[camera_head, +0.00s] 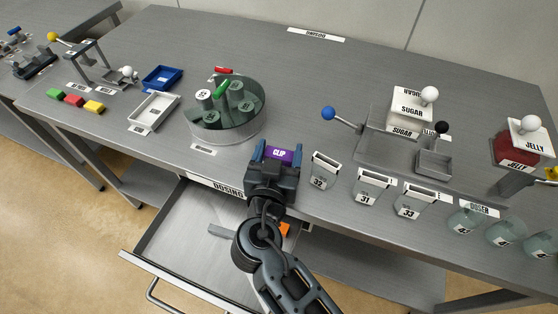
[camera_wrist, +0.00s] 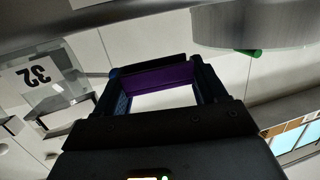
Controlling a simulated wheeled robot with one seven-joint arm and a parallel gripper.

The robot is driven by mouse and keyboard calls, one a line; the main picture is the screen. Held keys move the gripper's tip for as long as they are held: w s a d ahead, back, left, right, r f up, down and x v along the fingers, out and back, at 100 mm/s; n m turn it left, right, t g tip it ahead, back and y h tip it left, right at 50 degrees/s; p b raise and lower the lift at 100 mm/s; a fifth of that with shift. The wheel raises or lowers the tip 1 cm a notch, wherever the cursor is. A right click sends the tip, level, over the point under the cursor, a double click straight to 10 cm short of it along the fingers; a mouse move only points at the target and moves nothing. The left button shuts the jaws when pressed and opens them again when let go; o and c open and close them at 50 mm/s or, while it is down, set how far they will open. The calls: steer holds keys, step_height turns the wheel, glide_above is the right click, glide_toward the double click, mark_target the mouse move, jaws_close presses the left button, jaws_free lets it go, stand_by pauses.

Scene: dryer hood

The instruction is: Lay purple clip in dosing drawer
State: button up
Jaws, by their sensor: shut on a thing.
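The purple clip (camera_head: 281,155), labelled CLIP, is held between the fingers of my gripper (camera_head: 277,160), just above the table's front edge. In the wrist view the clip (camera_wrist: 160,78) spans between the two fingertips of my gripper (camera_wrist: 160,85). The dosing drawer (camera_head: 175,240), below the DOSING label (camera_head: 228,190), is pulled out under the table. Inside it lie a grey strip and an orange thing (camera_head: 285,229), partly hidden by my arm.
A round tub (camera_head: 228,122) with canisters stands left of my gripper. Clear containers 32 (camera_head: 324,171), 31 (camera_head: 370,187) and 33 (camera_head: 412,199) stand close to the right. The drawer's left part has free room.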

steer(key=shift+f, duration=1.75)
steer(key=shift+f+b, duration=0.25)
steer(key=shift+b, duration=0.35)
steer(key=o, duration=1)
steer(key=shift+r, duration=0.1)
steer(key=shift+r+p, duration=0.15)
steer(key=shift+p, duration=0.65)
